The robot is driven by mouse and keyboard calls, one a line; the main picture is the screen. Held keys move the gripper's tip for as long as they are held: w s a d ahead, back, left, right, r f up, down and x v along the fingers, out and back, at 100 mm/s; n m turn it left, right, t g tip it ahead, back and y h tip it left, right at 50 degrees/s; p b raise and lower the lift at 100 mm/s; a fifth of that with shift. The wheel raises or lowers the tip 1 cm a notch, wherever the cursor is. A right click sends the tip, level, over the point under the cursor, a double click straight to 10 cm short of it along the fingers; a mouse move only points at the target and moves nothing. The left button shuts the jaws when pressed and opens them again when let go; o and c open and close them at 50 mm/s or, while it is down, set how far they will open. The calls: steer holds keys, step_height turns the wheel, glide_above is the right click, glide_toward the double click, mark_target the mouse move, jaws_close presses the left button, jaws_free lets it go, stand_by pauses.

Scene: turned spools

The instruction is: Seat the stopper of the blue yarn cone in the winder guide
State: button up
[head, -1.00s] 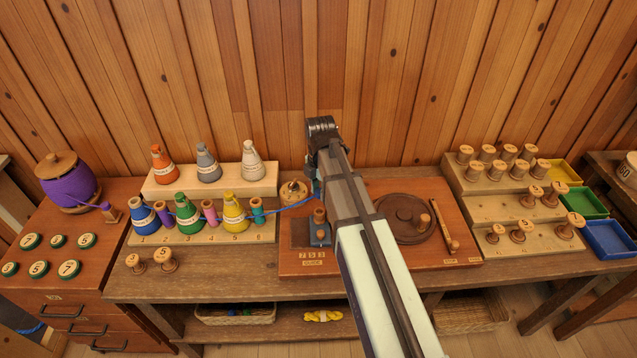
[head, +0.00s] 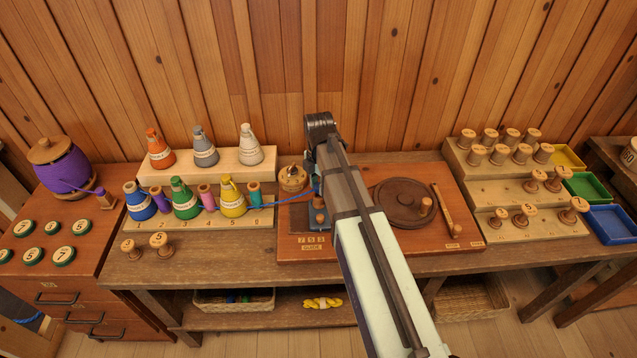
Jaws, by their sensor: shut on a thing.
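The blue yarn cone (head: 139,202) stands at the left end of the front rack row. Its blue yarn (head: 262,205) runs right past the other cones and rises to my gripper (head: 315,178). The gripper points down behind my arm and is shut at the yarn's end; the stopper itself is mostly hidden there. The winder guide (head: 313,240), a dark block with a label plate, sits at the board's front left, just below and nearer than the gripper. A wooden peg-like piece (head: 319,216) shows at the guide, partly beside my arm.
The red-brown winder board (head: 455,215) carries a round turntable (head: 402,203) and a wooden lever (head: 446,210). A round wooden pot (head: 292,179) stands close left of the gripper. Cones and small spools fill the left rack; the right stepped rack (head: 485,190) holds several spools.

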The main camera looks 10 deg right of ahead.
steer(key=shift+f, duration=0.15)
stand_by(0.3)
steer(key=shift+f+b, duration=0.5)
steer(key=shift+f, duration=0.4)
steer(key=o, duration=1.2)
steer(key=shift+o, duration=0.2)
steer(key=shift+r, duration=0.1)
steer(key=shift+r+p, duration=2.9)
steer(key=shift+r, duration=1.5)
